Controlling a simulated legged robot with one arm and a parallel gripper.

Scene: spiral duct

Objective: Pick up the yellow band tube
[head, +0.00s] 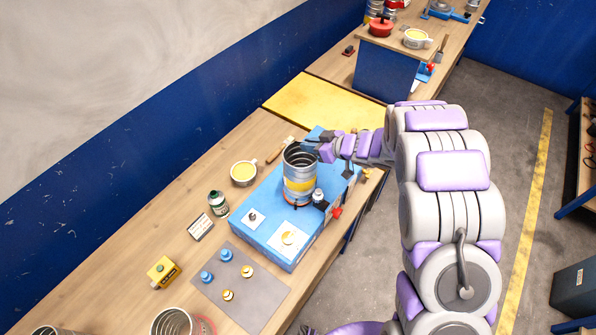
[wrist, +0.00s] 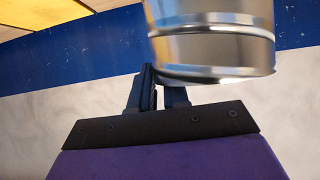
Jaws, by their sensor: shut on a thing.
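The yellow band tube (head: 299,178) is a ribbed silver metal cylinder with a yellow band around its lower part. It stands upright at the blue fixture block (head: 262,237), near an orange ring at its foot. I cannot tell whether its foot touches the block. My gripper (head: 315,147) reaches in from the right at the tube's upper rim and is shut on it. In the wrist view, the dark fingers (wrist: 160,88) meet the rim of the shiny tube (wrist: 212,45); the yellow band is out of that view.
A cup of yellow content (head: 243,173) and a dark jar (head: 217,203) stand left of the block. A grey mat (head: 241,288) with small blue and yellow parts lies in front. A yellow board (head: 318,105) lies behind. More silver tubes stand at the near edge.

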